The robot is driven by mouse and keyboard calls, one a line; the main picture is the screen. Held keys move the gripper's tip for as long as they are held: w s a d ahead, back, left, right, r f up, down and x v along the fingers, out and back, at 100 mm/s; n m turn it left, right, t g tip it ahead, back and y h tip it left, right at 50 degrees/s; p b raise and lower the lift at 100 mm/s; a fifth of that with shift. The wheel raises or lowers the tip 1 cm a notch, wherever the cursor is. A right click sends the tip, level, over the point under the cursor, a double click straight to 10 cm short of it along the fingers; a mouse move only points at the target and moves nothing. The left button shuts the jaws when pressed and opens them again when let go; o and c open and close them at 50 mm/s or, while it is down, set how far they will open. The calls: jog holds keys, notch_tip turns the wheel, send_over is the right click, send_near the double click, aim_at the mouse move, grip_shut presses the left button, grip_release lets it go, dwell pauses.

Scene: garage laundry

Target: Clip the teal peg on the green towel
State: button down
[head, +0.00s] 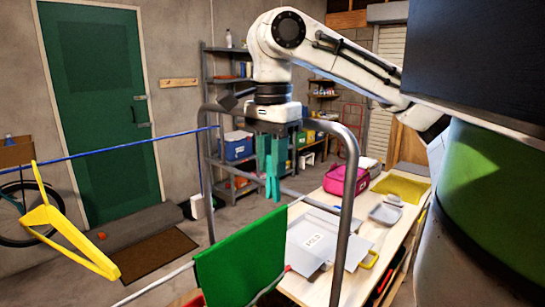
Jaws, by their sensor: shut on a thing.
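The teal peg (272,178) hangs point-down below my gripper (270,138), which is shut on its upper part. The fingertips are hard to make out against the peg. The green towel (240,262) hangs below and slightly left of the peg, over a pale bar of the grey tubular rack (352,200). The peg's lower end is above the towel's top edge in the picture and looks apart from it. The towel's lower part runs out of the frame.
A blue line (130,149) crosses the left side, with a yellow hanger (60,228) near it. A wooden table (330,284) behind the rack holds a grey folded item (310,240), a pink bag (345,179) and a yellow mat (403,188). Shelves (222,78) stand behind.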

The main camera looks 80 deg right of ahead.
aim_at(273, 192)
jog(key=shift+f+b, duration=1.75)
jog(key=shift+f, duration=1.55)
jog(key=c, duration=1.4)
grip_release()
jog(key=shift+f, duration=0.15)
jog(key=shift+c, duration=0.2)
jog(key=o, duration=0.5)
jog(key=shift+o, duration=0.2)
notch_tip(273, 192, up, 11)
jog(key=shift+d+b, duration=0.1)
jog(key=shift+b, duration=0.2)
jog(key=shift+f, duration=0.1)
